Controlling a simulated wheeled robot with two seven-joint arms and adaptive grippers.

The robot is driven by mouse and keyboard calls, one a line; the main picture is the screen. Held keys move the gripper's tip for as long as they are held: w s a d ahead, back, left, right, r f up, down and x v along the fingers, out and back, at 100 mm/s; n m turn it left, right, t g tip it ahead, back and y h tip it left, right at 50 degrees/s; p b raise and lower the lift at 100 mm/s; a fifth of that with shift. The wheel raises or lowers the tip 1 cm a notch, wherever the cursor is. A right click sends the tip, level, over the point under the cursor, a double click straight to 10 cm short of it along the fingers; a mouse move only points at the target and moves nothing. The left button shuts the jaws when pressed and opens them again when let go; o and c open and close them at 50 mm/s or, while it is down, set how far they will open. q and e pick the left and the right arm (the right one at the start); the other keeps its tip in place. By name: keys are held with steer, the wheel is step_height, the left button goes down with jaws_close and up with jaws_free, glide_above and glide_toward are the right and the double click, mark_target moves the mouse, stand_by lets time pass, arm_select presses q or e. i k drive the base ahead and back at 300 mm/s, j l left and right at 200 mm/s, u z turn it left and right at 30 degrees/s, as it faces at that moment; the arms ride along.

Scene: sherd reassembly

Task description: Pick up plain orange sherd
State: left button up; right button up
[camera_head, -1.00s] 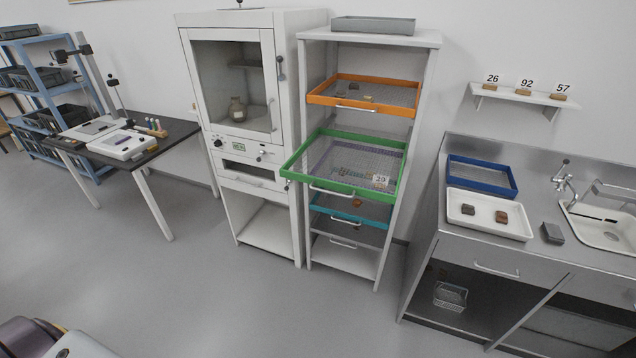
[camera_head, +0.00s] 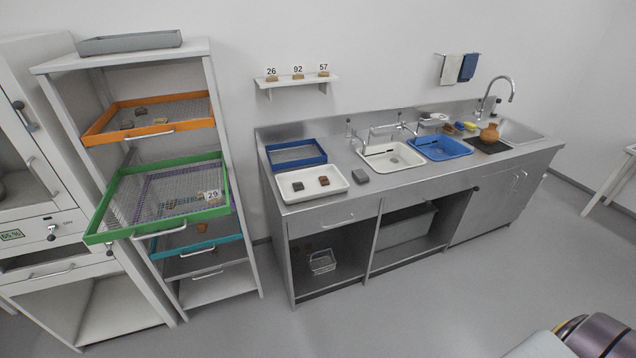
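Several small sherds are in view, and I cannot tell for sure which is the plain orange one. An orange-brown piece (camera_head: 201,228) shows in the teal-rimmed tray, partly hidden under the green tray. A reddish-brown sherd (camera_head: 324,181) and a darker sherd (camera_head: 298,186) lie apart in the white tray (camera_head: 338,188) on the counter. The orange-rimmed tray (camera_head: 97,140) holds a few small sherds, one of them orange-tan (camera_head: 160,120). Neither of my grippers is in view.
The green tray (camera_head: 160,231) juts out of the rack, with a tag 29 and small pieces in it. The grey floor in front is clear.

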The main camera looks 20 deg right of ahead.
mark_target(324, 181)
steer(key=i+l+u, duration=0.35)
steer(key=l, duration=0.75)
steer(key=l+u, duration=0.35)
steer(key=l, duration=0.8)
steer(key=l+u, duration=0.35)
steer(key=l, duration=0.8)
